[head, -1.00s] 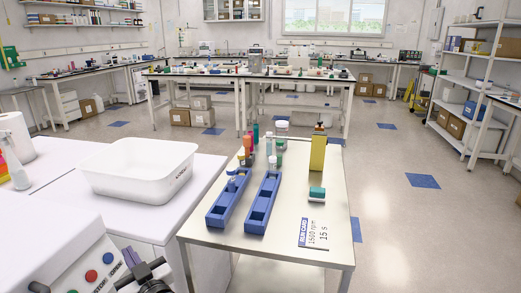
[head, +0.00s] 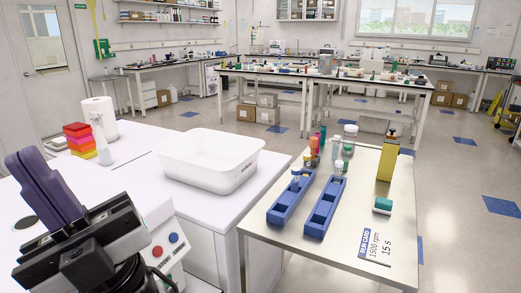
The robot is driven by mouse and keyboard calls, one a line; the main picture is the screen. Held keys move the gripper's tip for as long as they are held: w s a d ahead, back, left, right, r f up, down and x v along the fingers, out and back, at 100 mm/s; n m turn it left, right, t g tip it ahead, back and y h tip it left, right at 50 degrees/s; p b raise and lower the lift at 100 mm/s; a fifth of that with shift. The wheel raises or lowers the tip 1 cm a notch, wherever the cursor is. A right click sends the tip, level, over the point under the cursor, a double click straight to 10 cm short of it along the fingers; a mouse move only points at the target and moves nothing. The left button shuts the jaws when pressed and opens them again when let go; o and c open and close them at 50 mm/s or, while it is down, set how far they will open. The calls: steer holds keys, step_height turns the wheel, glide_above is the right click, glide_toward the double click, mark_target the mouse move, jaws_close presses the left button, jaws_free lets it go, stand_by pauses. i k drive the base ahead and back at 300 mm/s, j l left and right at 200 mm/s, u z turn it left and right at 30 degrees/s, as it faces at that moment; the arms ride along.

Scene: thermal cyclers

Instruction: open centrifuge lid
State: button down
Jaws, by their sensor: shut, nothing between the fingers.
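The centrifuge (head: 180,272) is a white machine at the bottom left, with a red and a blue button on its sloped front. Its pale top (head: 12,203) has a dark round spot and appears flat; my arm covers much of it and the frame cuts it off, so I cannot clearly tell the lid's edge. My gripper (head: 24,160) is black with purple fingers, in front of the centrifuge in the picture. The fingers point up and left, are together and hold nothing. I cannot tell whether they touch the lid.
A white basin (head: 210,160) stands on the bench behind the centrifuge. A paper roll (head: 100,118), a spray bottle and stacked coloured boxes (head: 79,138) stand further left. The side table (head: 345,255) at right holds blue racks (head: 291,199), bottles and a run card reading 1500 rpm, 15 s.

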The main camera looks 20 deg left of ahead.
mark_target(92, 184)
steer(key=u, duration=1.7)
steer(key=k+z, duration=0.3)
steer(key=k+l+z, duration=0.15)
steer(key=z, duration=0.15)
